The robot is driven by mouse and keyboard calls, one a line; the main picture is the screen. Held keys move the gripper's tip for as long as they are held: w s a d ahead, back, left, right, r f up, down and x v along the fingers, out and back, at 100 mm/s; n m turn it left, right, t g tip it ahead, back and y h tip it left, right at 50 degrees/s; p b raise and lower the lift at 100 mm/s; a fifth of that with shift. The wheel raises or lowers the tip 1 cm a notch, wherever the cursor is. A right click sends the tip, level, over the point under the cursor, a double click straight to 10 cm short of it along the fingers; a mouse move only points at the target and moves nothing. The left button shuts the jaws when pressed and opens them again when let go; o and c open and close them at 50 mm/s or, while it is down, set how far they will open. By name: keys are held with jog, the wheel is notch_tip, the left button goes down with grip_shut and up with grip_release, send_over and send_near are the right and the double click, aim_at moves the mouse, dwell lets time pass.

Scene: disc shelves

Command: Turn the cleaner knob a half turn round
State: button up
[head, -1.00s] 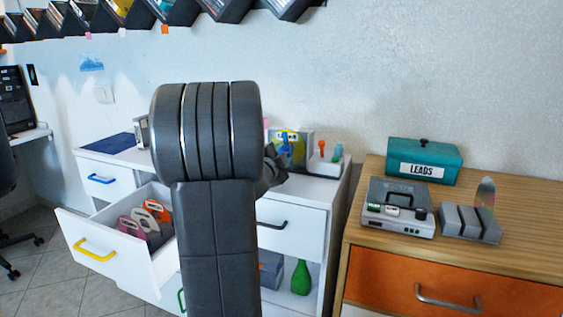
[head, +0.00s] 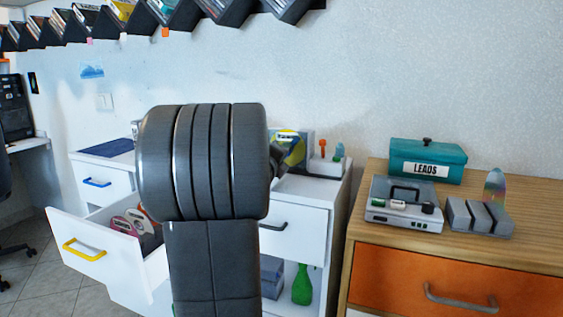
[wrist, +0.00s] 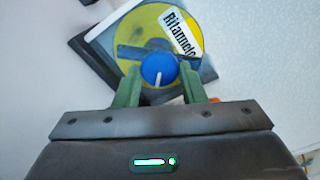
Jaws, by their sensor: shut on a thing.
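The blue cleaner knob (wrist: 159,70) shows in the wrist view, with a white pointer line running down toward my gripper. My gripper (wrist: 160,85) has green fingers on both sides of the knob and is shut on it. Behind the knob is a yellow disc (wrist: 145,38) with a white printed label, on the dark and grey cleaner body (wrist: 205,68). In the head view the cleaner (head: 305,150) stands on the white cabinet against the wall.
Beside the cleaner are small orange and teal items (head: 330,150). An open drawer (head: 115,260) with discs juts out at left. At right, a wooden dresser (head: 460,252) holds a teal LEADS box (head: 428,160), a grey device (head: 403,215) and a slotted block (head: 480,216).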

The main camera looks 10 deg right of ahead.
jog(key=m+b, duration=0.1)
jog(key=m, duration=0.1)
jog(key=m+b, duration=0.2)
jog(key=m, duration=0.1)
jog(key=shift+f+m, duration=0.25)
jog(key=shift+m, duration=0.05)
jog(key=shift+m+b, duration=0.9)
jog(key=shift+m, duration=1)
jog(key=o, duration=1)
jog(key=shift+r, duration=0.1)
jog(key=p+v, duration=0.1)
jog(key=v, duration=1.2)
jog(key=shift+s+a+p, duration=0.3)
jog(key=shift+p, duration=0.1)
